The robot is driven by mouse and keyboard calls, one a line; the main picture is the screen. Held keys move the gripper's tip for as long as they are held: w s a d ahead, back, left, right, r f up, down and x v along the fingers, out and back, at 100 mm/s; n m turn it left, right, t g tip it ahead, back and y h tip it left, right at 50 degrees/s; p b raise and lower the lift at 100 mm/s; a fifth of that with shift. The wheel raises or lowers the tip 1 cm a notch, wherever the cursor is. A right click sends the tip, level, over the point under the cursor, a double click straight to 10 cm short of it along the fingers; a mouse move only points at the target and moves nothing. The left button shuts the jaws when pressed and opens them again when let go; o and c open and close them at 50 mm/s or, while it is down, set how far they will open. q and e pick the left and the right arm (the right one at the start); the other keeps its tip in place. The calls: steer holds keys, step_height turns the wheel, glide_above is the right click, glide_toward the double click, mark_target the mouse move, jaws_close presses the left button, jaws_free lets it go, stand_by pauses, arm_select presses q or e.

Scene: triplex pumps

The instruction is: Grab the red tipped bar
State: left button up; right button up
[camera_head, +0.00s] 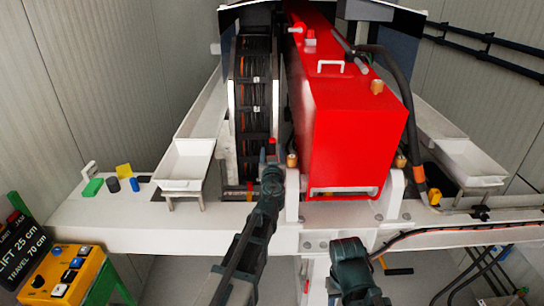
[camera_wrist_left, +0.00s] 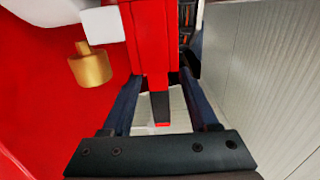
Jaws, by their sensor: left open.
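The red tipped bar (camera_head: 272,142) shows in the head view as a small red tip on a dark shaft, in front of the black cable rack. In the left wrist view, a narrow red piece with a dark end (camera_wrist_left: 160,106) lies between my fingers and looks like this bar; I cannot tell if they touch it. My left gripper (camera_head: 270,168) is just below the red tip in the head view. It is open, its two dark fingers (camera_wrist_left: 161,82) apart in the wrist view. My right arm shows at the bottom centre, but its gripper does not.
A large red pump housing (camera_head: 345,130) stands close right of my left gripper. A brass fitting (camera_wrist_left: 88,68) shows beside the left finger. A white beam (camera_head: 130,225) runs across the front. A white tray (camera_head: 183,165) and a yellow control box (camera_head: 62,277) are at left.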

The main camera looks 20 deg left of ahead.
arm_select(q)
steer(key=shift+s+d, duration=0.1)
steer(key=shift+s, duration=0.05)
steer(key=shift+c, duration=0.9)
jaws_close()
